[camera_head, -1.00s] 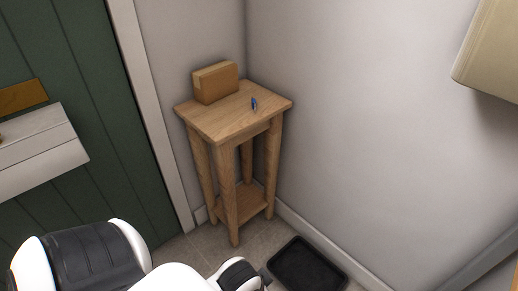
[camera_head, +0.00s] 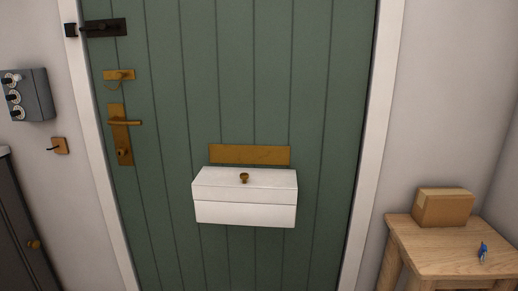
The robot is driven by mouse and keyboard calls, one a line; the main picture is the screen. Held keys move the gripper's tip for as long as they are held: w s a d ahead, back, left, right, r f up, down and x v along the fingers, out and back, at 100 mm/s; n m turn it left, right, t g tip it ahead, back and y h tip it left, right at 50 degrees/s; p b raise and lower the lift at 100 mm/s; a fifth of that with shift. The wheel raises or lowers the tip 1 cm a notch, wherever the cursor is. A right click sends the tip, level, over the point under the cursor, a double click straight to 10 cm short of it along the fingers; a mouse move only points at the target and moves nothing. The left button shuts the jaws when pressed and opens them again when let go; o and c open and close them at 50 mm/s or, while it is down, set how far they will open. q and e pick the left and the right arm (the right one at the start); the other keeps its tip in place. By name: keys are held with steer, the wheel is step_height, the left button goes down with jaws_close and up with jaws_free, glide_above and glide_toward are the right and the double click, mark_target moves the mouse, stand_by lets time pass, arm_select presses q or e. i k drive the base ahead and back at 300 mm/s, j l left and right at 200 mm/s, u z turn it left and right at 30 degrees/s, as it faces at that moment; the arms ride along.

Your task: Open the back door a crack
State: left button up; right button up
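The green plank back door (camera_head: 318,85) fills the middle of the head view and looks shut in its white frame. A brass lever handle on a long plate (camera_head: 122,133) is on its left side, with a keyhole part below the lever. Above it is a brass chain fitting (camera_head: 119,75) with a thin chain hanging in a loop. A dark bolt (camera_head: 104,28) sits at the top left, reaching toward a dark keeper (camera_head: 70,30) on the frame. Neither of my grippers shows in this view.
A white box with a brass knob (camera_head: 246,213) is on the door under a brass plate (camera_head: 249,155). A wooden table (camera_head: 419,254) at right holds a cardboard box (camera_head: 443,207) and a small blue object (camera_head: 483,252). A grey switch box (camera_head: 29,95), wall hook (camera_head: 60,146) and dark cabinet (camera_head: 16,232) are at left.

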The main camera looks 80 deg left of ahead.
mark_target(258, 84)
steer(key=u, duration=2.95)
